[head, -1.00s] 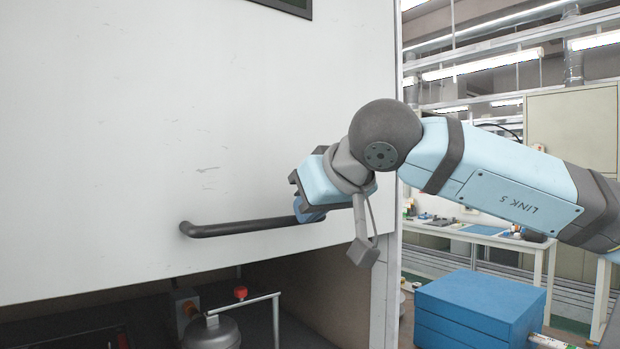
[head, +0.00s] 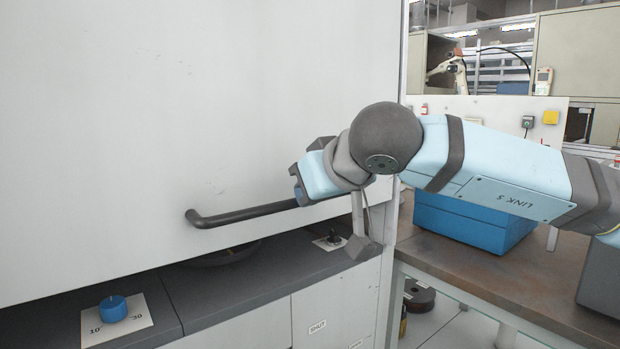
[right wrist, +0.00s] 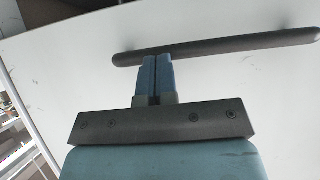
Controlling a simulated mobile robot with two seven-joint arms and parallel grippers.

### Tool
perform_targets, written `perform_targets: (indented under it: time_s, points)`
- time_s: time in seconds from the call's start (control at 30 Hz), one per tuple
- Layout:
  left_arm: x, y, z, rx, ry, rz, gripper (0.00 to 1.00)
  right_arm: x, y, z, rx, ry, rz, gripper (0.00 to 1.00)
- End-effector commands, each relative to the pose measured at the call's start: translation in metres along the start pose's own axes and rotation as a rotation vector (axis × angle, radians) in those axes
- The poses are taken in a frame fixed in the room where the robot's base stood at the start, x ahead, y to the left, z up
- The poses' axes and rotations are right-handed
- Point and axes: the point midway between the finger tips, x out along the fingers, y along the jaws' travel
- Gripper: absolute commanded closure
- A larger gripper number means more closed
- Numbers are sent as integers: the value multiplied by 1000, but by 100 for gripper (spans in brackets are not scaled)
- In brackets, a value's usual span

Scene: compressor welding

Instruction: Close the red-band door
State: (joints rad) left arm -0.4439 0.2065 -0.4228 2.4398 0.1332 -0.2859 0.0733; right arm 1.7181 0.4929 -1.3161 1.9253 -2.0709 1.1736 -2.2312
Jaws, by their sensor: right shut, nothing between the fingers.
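The door (head: 150,130) is a large white panel filling the left of the head view, with no red band in sight on it. Its black bar handle (head: 240,214) runs near its lower edge. My right gripper (head: 299,196) is at the handle's right end, and my own arm partly hides it. In the right wrist view, my right gripper (right wrist: 157,58) has its two blue fingers together, with tips at the dark handle (right wrist: 230,47). They appear to touch or overlap it, but nothing is between them. My left gripper is in neither current view.
Below the door is a dark ledge (head: 210,302) with a blue knob (head: 113,308) and a small dark knob (head: 332,238). A brown table (head: 530,275) with a blue box (head: 470,220) stands right of the cabinet.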

Motion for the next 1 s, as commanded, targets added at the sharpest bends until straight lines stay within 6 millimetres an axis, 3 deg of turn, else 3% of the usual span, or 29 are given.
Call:
perform_targets:
  time_s: [0.03, 0.3, 0.6, 1.0]
  points:
    - [-1, -4, 18, -1, -32, 3, 57, 13, 1, 17, 3, -3, 2, 100]
    - [-5, -12, 76, -1, -226, 24, 57, 46, 1, 66, 3, -2, 1, 100]
    - [4, -24, 64, 149, -137, 35, 57, 62, 2, 89, 2, 1, 3, 100]
    - [5, -24, 62, 167, -127, 35, 57, 63, 2, 90, 3, 1, 3, 100]
